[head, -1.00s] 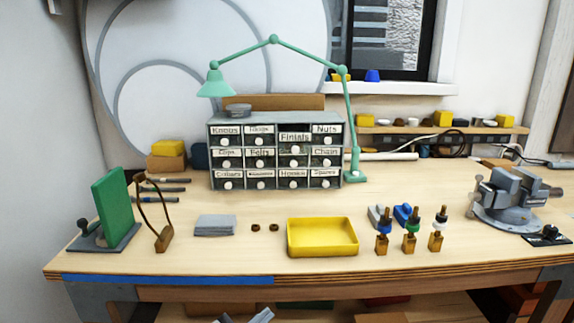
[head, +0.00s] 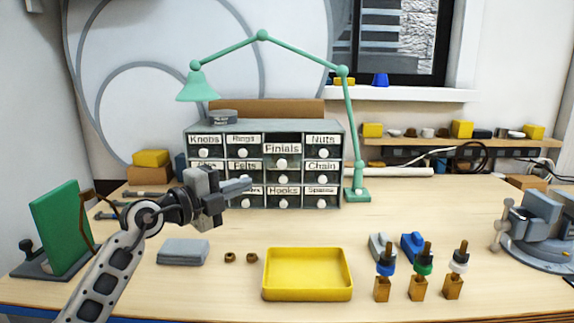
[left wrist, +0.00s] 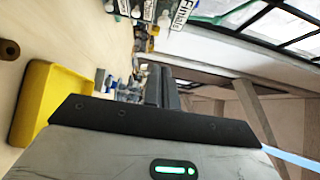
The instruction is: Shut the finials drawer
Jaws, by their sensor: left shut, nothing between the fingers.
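The small-parts cabinet (head: 184,168) stands at the back of the bench, with rows of labelled drawers and white knobs. The finials drawer (head: 283,149), in the top row, third from the left, sticks out toward me; its label sits lower and larger than its neighbours. In the left wrist view the finials drawer (left wrist: 183,14) shows sideways at the top edge. My left gripper (head: 243,187) is shut and empty, in front of the cabinet's lower left part, left of and below the finials drawer and apart from it. It hides some lower left drawers. My right gripper is not in view.
A green lamp (head: 343,120) arches over the cabinet, its base at the cabinet's right. A vise (head: 540,225) stands at right. The bench directly before the cabinet's right half is clear.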

